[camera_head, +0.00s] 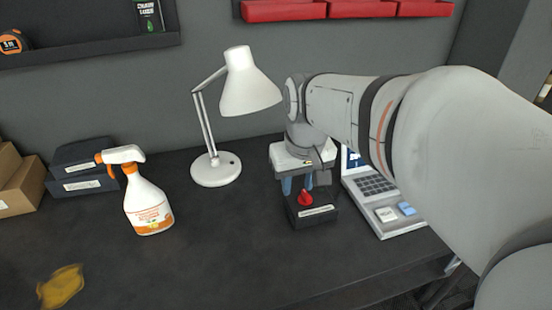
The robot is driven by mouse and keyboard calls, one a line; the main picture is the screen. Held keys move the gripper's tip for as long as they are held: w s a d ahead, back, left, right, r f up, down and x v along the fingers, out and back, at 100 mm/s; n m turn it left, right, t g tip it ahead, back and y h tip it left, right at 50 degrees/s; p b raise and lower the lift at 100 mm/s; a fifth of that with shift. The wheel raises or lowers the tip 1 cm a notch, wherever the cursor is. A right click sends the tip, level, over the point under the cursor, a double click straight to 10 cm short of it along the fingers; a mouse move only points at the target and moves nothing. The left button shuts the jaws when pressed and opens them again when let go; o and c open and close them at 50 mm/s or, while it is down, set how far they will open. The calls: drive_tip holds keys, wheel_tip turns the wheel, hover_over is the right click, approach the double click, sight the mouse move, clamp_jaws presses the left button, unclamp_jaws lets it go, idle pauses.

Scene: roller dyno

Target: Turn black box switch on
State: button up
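The black box (315,220) sits on the dark tabletop near the middle of the head view. It has a white label on its front and a red switch (306,198) on top. My gripper (297,186) points down just above the box, its two blue fingers apart, behind and to either side of the red switch as seen here. Nothing shows between the fingers except perhaps the switch. I cannot tell whether the fingers touch it. The switch's exact setting is too small to read.
A grey keypad device (385,203) stands right of the box, partly hidden by my arm. A white desk lamp (216,170) stands behind left. A spray bottle (148,205), dark boxes (82,184) and a yellow cloth-like patch (61,286) are at left. The front middle table is clear.

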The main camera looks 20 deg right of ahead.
drive_tip(key=g+b, duration=0.2)
drive_tip(key=b, duration=0.3)
hover_over(306, 194)
wheel_tip(306, 194, down, 6)
drive_tip(key=shift+a+f, duration=0.15)
drive_tip(key=shift+f, duration=0.1)
drive_tip(key=shift+w+f, duration=0.15)
drive_tip(key=shift+f, duration=0.1)
wheel_tip(306, 194, down, 7)
drive_tip(key=shift+f, duration=0.15)
drive_tip(key=shift+c, duration=0.4)
clamp_jaws()
